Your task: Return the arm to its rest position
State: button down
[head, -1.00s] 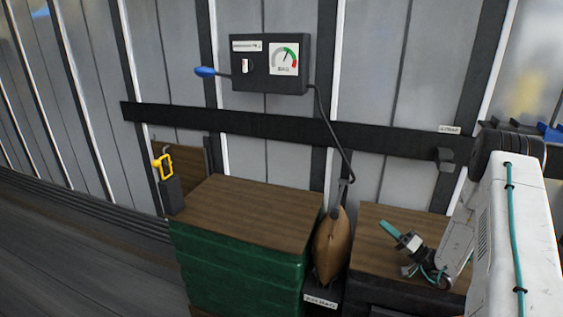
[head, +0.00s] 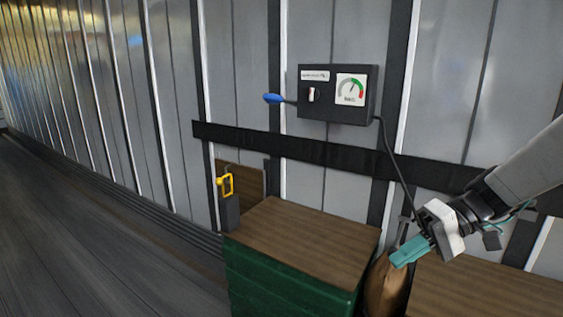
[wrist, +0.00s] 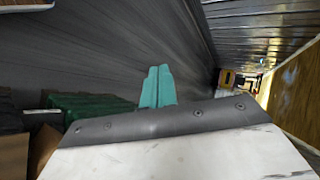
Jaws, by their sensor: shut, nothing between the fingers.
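My gripper (head: 408,252) is at the right of the head view, in front of the brown bag (head: 388,285) and beside the right edge of the green crate stack. Its teal fingers are together with nothing between them. In the wrist view my gripper (wrist: 158,75) shows its teal fingers side by side, pointing away over grey floor. My arm reaches in from the right edge of the head view.
A control box (head: 338,95) with a gauge and blue-tipped lever hangs on the ribbed wall. Its black hose runs down towards the bag. A wood-topped green stack (head: 300,240) stands below, with a yellow-handled device (head: 228,200) at its left. Open floor (head: 90,250) lies left.

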jog(key=s+d+r+m+t+h, duration=0.1)
jog(key=s+d+h, duration=0.1)
jog(key=s+h, duration=0.3)
jog(key=s+d+r+m+t+h, duration=0.1)
jog(key=s+h, duration=0.5)
jog(key=s, duration=0.6)
jog(key=shift+d+r+t, duration=0.4)
jog(key=shift+r+t, duration=0.05)
jog(key=shift+t, duration=0.25)
